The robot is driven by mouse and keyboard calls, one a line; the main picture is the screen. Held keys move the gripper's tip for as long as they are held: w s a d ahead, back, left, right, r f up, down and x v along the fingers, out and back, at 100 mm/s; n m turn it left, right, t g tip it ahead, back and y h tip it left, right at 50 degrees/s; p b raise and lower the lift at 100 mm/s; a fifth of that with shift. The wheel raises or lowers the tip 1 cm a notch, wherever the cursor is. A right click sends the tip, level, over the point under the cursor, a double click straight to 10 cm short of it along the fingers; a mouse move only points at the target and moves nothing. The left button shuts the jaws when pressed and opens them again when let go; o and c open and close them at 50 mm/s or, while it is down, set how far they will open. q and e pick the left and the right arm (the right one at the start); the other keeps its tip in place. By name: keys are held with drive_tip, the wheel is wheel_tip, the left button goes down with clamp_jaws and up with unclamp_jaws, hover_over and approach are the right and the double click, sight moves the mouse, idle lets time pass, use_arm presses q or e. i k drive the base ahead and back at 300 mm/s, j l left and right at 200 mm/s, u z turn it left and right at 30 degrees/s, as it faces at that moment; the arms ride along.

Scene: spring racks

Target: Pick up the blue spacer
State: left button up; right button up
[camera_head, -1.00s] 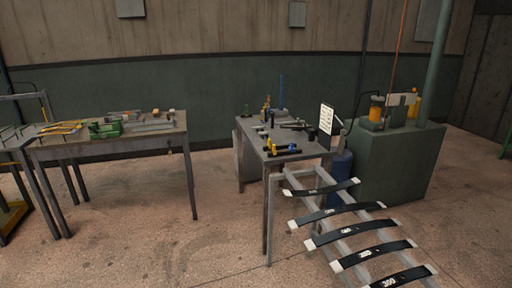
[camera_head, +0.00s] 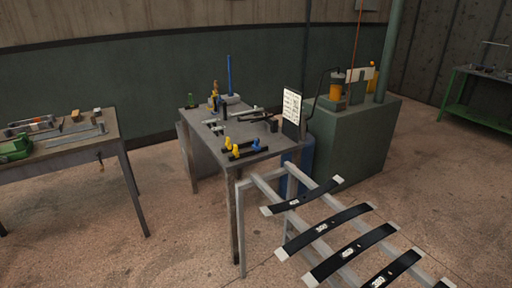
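A small blue piece, which looks like the blue spacer (camera_head: 256,144), stands on the right end of a dark bar near the front edge of the middle table (camera_head: 262,166). Two yellow pieces (camera_head: 231,146) stand on the left part of the same bar. The blue piece is small in the picture, so its exact shape is hard to tell. Neither of my grippers shows in the head view.
A rack of black leaf springs (camera_head: 334,228) on a pale frame stands in front of the middle table. A left table (camera_head: 70,148) holds tools. A green cabinet (camera_head: 350,150) and blue cylinder stand behind right. Floor between the tables is clear.

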sight(255, 146)
drive_tip(key=z, duration=0.2)
drive_tip(key=i+j+z, duration=0.6)
drive_tip(key=j+z, duration=0.3)
drive_tip(key=l, duration=0.1)
